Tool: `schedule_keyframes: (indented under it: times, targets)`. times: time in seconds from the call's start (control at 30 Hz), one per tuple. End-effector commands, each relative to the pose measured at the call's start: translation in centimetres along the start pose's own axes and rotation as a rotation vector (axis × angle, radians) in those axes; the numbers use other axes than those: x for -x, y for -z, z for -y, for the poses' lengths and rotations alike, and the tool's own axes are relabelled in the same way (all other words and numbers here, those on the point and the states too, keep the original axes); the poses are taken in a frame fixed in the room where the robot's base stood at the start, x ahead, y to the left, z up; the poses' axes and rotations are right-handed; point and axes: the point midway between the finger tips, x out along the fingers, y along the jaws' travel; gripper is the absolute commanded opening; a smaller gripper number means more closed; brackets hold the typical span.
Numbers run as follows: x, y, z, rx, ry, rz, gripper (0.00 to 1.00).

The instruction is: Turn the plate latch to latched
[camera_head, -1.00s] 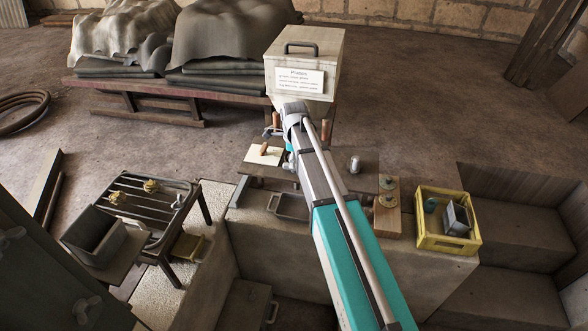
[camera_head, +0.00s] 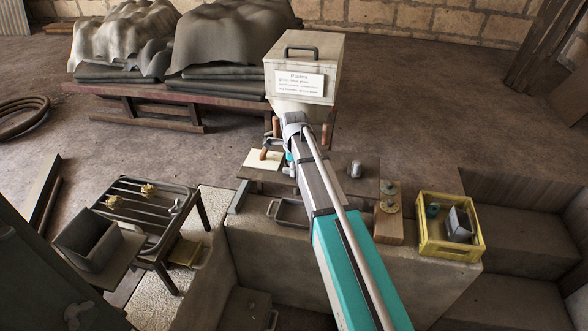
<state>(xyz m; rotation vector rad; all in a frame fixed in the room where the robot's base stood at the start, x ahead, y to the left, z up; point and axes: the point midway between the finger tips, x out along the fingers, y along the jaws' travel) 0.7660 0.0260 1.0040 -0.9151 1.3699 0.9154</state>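I cannot make out the plate latch for certain. A white plate (camera_head: 252,161) lies on the bench top left of my arm, with a small brown peg-like piece (camera_head: 264,154) on it. This piece may be the latch, but its setting cannot be read. My arm reaches over the bench from the lower right. My gripper (camera_head: 274,143) is mostly hidden behind my wrist; only a small dark part shows, close to the white plate. Whether it touches anything, or is open or shut, cannot be seen.
A box labelled "Plates" (camera_head: 303,55) stands behind my wrist, with brown posts (camera_head: 276,126) below it. Right on the bench are a metal cylinder (camera_head: 355,168), a wooden block (camera_head: 389,229) and a yellow crate (camera_head: 450,254). A rack table (camera_head: 150,215) stands left.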

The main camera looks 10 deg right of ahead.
Motion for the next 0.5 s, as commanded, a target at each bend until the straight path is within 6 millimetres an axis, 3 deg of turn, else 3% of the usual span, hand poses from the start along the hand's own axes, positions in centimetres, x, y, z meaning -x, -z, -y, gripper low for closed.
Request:
schedule_keyframes:
  times: [0.03, 0.1, 0.13, 0.5]
  targets:
    - [0.00, 0.00, 0.00, 0.000, 0.000, 0.000, 0.14]
    - [0.00, 0.00, 0.00, 0.000, 0.000, 0.000, 0.01]
    - [0.00, 0.00, 0.00, 0.000, 0.000, 0.000, 0.00]
    - [-0.01, 0.00, 0.00, 0.016, 0.000, 0.000, 0.00]
